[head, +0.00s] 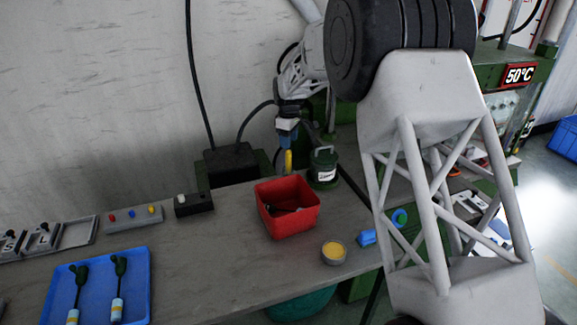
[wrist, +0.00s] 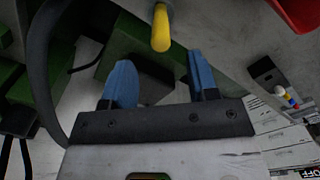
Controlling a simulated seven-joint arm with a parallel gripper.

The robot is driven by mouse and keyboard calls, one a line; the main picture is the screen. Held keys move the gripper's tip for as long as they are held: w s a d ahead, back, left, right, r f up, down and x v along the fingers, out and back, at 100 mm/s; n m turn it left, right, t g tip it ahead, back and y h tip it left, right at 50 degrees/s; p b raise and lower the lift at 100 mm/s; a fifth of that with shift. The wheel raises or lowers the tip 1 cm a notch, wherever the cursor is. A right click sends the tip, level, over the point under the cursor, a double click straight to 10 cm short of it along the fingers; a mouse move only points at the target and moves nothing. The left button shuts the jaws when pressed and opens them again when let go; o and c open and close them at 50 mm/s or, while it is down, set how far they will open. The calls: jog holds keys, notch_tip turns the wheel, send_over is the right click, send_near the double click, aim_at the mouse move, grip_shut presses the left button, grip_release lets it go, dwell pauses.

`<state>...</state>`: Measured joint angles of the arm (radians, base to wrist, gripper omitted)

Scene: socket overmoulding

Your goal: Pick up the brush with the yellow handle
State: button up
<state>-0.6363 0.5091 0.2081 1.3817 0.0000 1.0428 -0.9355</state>
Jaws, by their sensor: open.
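The yellow handle (head: 288,161) stands upright just below my gripper (head: 288,132) in the head view, near the back of the bench.
A dark green canister (head: 323,168) stands close to the right of the handle. A red bin (head: 288,221) with dark items stands in front. A round yellow-topped tin (head: 334,253), a black switch box (head: 193,204) and a blue tray (head: 141,268) are on the bench. The bench middle is clear.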

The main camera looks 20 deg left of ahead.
aim_at(289, 156)
jog(key=shift+f, duration=1.3)
jog(key=shift+f, duration=2.6)
grip_shut()
jog(key=shift+r, duration=5)
